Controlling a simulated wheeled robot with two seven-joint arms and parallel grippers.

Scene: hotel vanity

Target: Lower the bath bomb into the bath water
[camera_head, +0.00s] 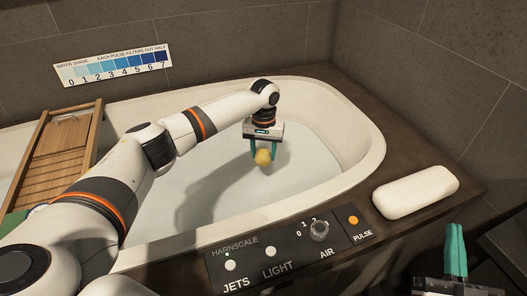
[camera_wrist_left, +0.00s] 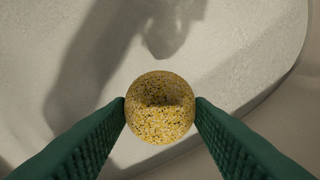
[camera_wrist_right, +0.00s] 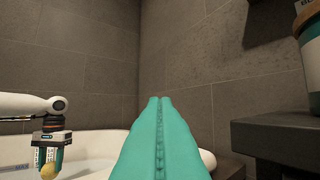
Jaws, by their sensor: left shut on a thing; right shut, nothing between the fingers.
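The bath bomb (camera_head: 264,157) is a yellow speckled ball. My left gripper (camera_head: 263,150) is shut on it and points down over the tub. In the left wrist view the bath bomb (camera_wrist_left: 160,106) sits between the two green fingers, with a shallow dent on its face. The bath water (camera_head: 230,180) is pale and lies below; whether the ball touches it I cannot tell. My right gripper (camera_head: 455,252) is shut and empty, pointing up at the right, outside the tub. Its closed fingers (camera_wrist_right: 160,135) fill the lower middle of the right wrist view.
The white tub rim (camera_head: 365,155) surrounds the water. A control panel (camera_head: 290,252) with buttons and a knob sits on the front edge. A white cushion-like block (camera_head: 415,191) lies at right. A wooden caddy (camera_head: 62,150) spans the tub at left. A blue shade chart (camera_head: 113,66) hangs behind.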

